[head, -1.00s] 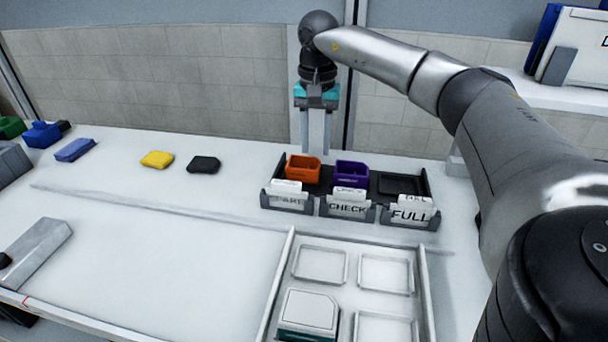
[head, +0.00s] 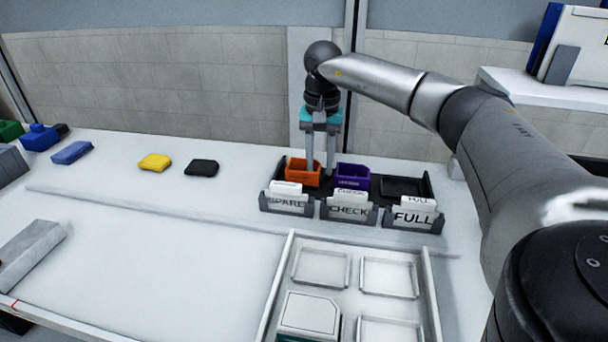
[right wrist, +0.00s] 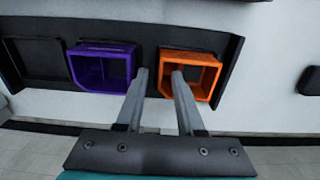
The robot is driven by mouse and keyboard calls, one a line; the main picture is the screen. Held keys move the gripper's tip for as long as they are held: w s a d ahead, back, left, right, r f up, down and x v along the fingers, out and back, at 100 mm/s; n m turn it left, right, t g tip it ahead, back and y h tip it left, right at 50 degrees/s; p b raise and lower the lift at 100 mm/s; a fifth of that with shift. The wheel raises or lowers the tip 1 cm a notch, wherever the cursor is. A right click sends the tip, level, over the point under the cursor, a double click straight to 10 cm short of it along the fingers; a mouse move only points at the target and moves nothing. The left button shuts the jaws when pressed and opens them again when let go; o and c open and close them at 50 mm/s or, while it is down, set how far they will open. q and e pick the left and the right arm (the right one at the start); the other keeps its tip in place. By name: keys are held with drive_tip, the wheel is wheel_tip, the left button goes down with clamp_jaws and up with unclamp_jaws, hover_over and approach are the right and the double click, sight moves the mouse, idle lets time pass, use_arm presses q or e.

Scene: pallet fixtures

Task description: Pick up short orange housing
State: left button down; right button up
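The short orange housing (head: 297,172) is an open-topped box in the left slot of a dark three-slot rack, behind the SPARE label. It also shows in the right wrist view (right wrist: 205,92). My right gripper (head: 320,170) points down at the housing's right side with its fingers apart. In the right wrist view, the open fingers (right wrist: 160,75) appear on either side of the housing wall nearest the purple housing. One finger overlaps the orange opening and the other is over the gap. I cannot tell whether they touch the wall. My left gripper is out of view.
A purple housing (head: 352,175) stands in the middle slot behind CHECK. The right slot behind FULL (head: 403,187) is empty. A white tray (head: 291,240) with square recesses is in front. Yellow (head: 154,162) and black (head: 202,167) pieces lie left; the table between is clear.

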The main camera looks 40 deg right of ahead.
clamp_jaws()
idle(1.2)
